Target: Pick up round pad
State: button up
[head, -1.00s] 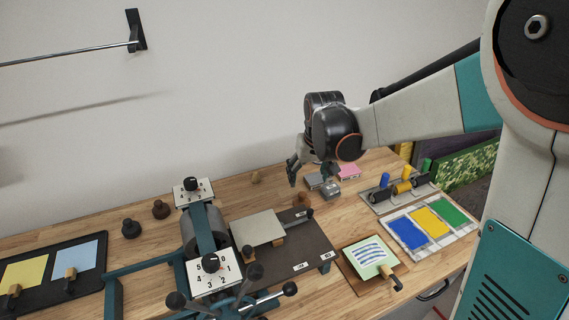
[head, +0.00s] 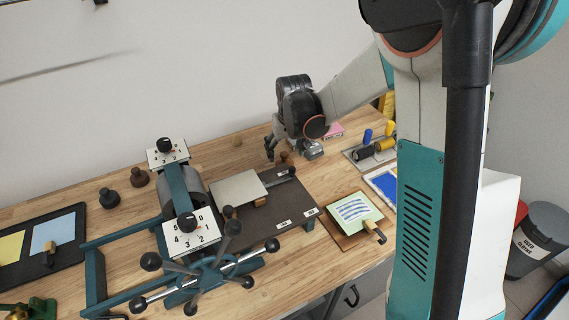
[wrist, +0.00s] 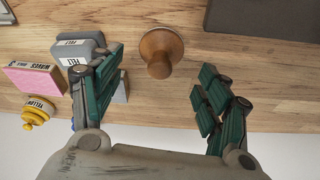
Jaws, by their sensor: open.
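A brown round wooden piece with a knob-like top, which looks like the round pad (wrist: 160,52), stands upright on the table in the wrist view. It also shows in the head view (head: 285,158), partly beside my fingers. My gripper (head: 290,151) is open and empty, low over the back of the table. In the wrist view my gripper (wrist: 159,78) has one finger on each side of the pad, with gaps on both sides and no visible contact. The left finger is close to a grey felt block (wrist: 78,52) and partly hides it.
A pink block (wrist: 40,78) and a yellow stacked piece (wrist: 37,112) lie left in the wrist view. A press (head: 205,225) stands left of my gripper, with a dark bed (head: 292,208) in front. The wall is behind.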

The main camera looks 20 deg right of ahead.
aim_at(285, 153)
jog(key=b+x, duration=0.2)
jog(key=x, duration=0.2)
jog(key=shift+f, duration=0.3)
jog(key=shift+r, duration=0.1)
jog(key=c, duration=1.2)
jog(key=shift+o, duration=0.2)
jog(key=shift+r+p, duration=0.35)
jog(key=shift+r, duration=0.3)
grip_shut()
notch_tip(285, 153, up, 19)
jog(key=p, duration=0.6)
jog(key=shift+c, duration=2.4)
grip_release()
jog(key=shift+f, duration=0.2)
